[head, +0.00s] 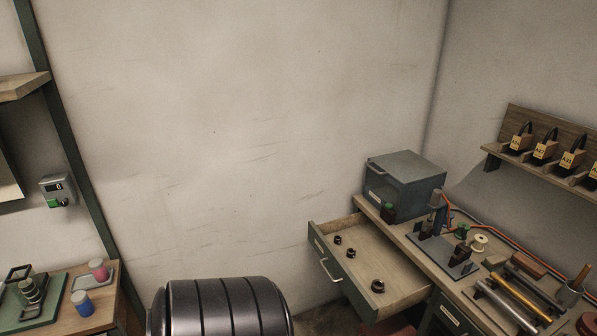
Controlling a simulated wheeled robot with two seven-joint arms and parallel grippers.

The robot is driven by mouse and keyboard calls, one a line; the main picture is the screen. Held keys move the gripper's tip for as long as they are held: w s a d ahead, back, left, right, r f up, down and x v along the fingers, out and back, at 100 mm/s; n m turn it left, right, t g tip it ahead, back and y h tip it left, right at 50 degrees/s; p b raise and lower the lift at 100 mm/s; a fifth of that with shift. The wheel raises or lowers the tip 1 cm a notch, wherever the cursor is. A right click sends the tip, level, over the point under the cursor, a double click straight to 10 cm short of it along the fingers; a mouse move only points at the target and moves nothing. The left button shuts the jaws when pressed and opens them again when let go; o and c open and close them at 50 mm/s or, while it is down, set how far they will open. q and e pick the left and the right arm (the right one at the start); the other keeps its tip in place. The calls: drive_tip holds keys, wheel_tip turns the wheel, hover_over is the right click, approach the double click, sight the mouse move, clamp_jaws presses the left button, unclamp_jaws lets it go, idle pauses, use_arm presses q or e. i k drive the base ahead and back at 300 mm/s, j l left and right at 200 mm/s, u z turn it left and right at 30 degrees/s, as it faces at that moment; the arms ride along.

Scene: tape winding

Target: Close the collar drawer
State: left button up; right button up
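The collar drawer (401,283) is pulled out of the workbench on the right in the head view. It has a grey-green front with a pale handle (330,270), and its inside is light wood. Three small black collars lie in it: one near the back left (338,240), one behind the handle (351,253) and one nearer the front right (378,286). Neither of my grippers is in view, so where they are relative to the drawer is not shown.
The workbench top (399,229) holds a grey cabinet (410,182), a dark fixture (440,245), spools and rods. Another drawer front (452,318) shows at the bottom right. A second table (122,303) stands at the left. Bare wall lies behind the open drawer.

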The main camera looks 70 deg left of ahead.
sight(377, 256)
drive_tip(key=u, duration=1.75)
